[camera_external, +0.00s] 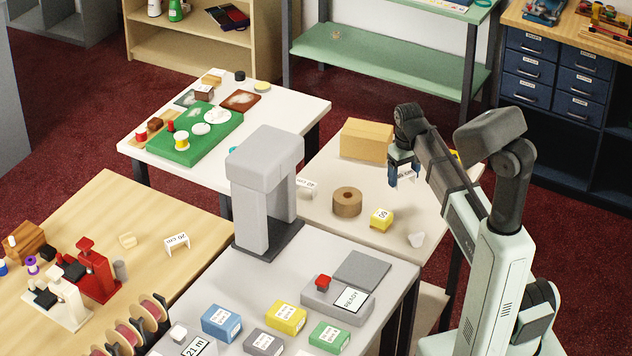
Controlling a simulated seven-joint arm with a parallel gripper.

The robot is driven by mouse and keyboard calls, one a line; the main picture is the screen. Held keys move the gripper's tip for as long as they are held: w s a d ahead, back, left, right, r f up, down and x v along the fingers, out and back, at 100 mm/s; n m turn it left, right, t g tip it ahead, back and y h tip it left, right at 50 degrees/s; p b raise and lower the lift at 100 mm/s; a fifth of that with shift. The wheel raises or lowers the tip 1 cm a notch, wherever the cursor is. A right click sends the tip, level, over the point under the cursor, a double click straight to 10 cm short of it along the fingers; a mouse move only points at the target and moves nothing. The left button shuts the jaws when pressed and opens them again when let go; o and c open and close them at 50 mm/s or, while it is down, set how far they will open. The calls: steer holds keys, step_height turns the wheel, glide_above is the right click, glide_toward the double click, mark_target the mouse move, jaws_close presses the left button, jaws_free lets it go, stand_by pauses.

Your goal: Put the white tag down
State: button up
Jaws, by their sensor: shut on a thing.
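My gripper (403,168) is over the white table at the back right, pointing down near a large tan block. It is shut on a small white tag (406,175) with dark print too small to read. The tag appears to be held above the tabletop, but its exact height is hard to tell. The lower part of the tag shows below the fingers. Another white tag (306,188) stands on the same table, partly hidden by the grey machine. A third white tag (177,242), marked 20 cm, stands on the wooden table at the left.
The white table (330,222) also holds the tan block (367,140), a brown ring roll (347,202), a yellow block (381,220) and a small white piece (416,240). The tall grey machine (264,190) stands at its left. Some tabletop around the roll is free.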

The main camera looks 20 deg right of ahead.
steer(key=w+a+r+n, duration=0.4)
steer(key=w+a+n, duration=0.1)
steer(key=a, duration=0.4)
steer(key=w+a+r+n, duration=0.4)
steer(key=a, duration=0.6)
steer(key=w+a+r+n, duration=0.4)
steer(key=w+a+n, duration=0.1)
steer(key=a, duration=0.4)
steer(key=a+r+n, duration=0.2)
steer(key=a+n, duration=0.2)
steer(key=a, duration=0.9)
steer(key=s+a+f+n, duration=0.25)
steer(key=s+a, duration=0.55)
steer(key=a, duration=0.5)
steer(key=s+a+f+n, duration=0.25)
steer(key=s+a, duration=0.55)
steer(key=a, duration=0.5)
steer(key=s+a+f+n, duration=0.1)
steer(key=s+a+f, duration=0.3)
steer(key=s, duration=0.2)
steer(key=s+a+f, duration=0.3)
steer(key=s+a, duration=0.2)
steer(key=s, duration=0.2)
steer(key=shift+w+d+f, duration=0.1)
steer(key=shift+f, duration=2.1)
steer(key=shift+w+f, duration=0.1)
steer(key=shift+f, duration=2.1)
